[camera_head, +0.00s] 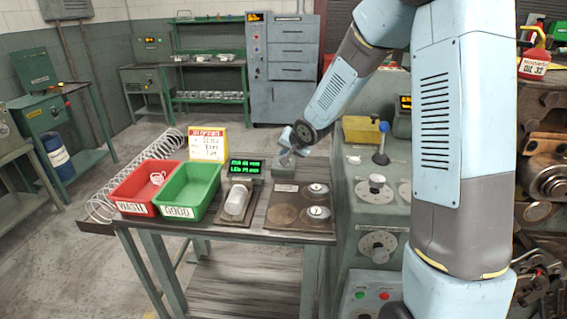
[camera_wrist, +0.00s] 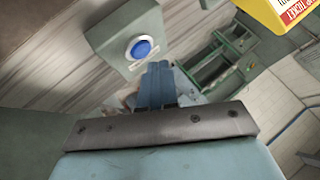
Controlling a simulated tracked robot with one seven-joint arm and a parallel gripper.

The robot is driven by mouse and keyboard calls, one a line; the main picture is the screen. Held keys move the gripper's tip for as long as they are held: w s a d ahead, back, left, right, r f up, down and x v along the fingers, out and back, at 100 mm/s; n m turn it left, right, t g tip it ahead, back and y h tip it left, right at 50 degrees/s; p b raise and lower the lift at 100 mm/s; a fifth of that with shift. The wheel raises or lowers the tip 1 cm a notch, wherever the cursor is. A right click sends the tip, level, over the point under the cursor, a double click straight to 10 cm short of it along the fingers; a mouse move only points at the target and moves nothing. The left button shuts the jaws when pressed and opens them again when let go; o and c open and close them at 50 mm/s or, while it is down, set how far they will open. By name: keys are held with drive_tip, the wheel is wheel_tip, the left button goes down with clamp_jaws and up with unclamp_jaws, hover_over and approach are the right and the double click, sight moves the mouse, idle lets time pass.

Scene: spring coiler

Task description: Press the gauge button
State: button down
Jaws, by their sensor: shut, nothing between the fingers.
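In the wrist view a round blue button (camera_wrist: 142,48) with a pale ring sits on the face of a grey box (camera_wrist: 118,32). My gripper (camera_wrist: 156,66) is shut and empty, its blue fingers together just below and slightly right of the button in the picture. I cannot tell whether they touch it; a small gap shows in the picture. In the head view my gripper (camera_head: 287,157) is over the back of the workbench, at a small grey box (camera_head: 284,179). The button itself cannot be made out there. A gauge with a green lit display (camera_head: 246,168) stands to its left.
On the bench (camera_head: 190,228) stand a red bin (camera_head: 127,205), a green bin (camera_head: 179,212) and a plate with round discs (camera_head: 299,225). A yellow sign (camera_head: 222,145) stands behind. The grey coiler machine (camera_head: 375,215) with a lever is close on the right.

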drive_tip(key=shift+r, duration=2.5)
drive_tip(key=s+d+r+n+g+h, duration=0.1)
drive_tip(key=s+d+r+h, duration=0.2)
drive_tip(key=s+d+r, duration=0.45)
drive_tip(key=s+d+r+n+h, duration=0.15)
drive_tip(key=s+d+r, duration=0.25)
drive_tip(key=s, duration=0.6)
drive_tip(key=s+d+r+g, duration=0.1)
drive_tip(key=s+d, duration=0.1)
drive_tip(key=s, duration=0.8)
drive_tip(key=s+d+r+n, duration=0.1)
drive_tip(key=s, duration=1)
drive_tip(key=shift+d+r+g+y, duration=0.25)
drive_tip(key=shift+d+g+y, duration=0.1)
drive_tip(key=shift+d+g, duration=0.05)
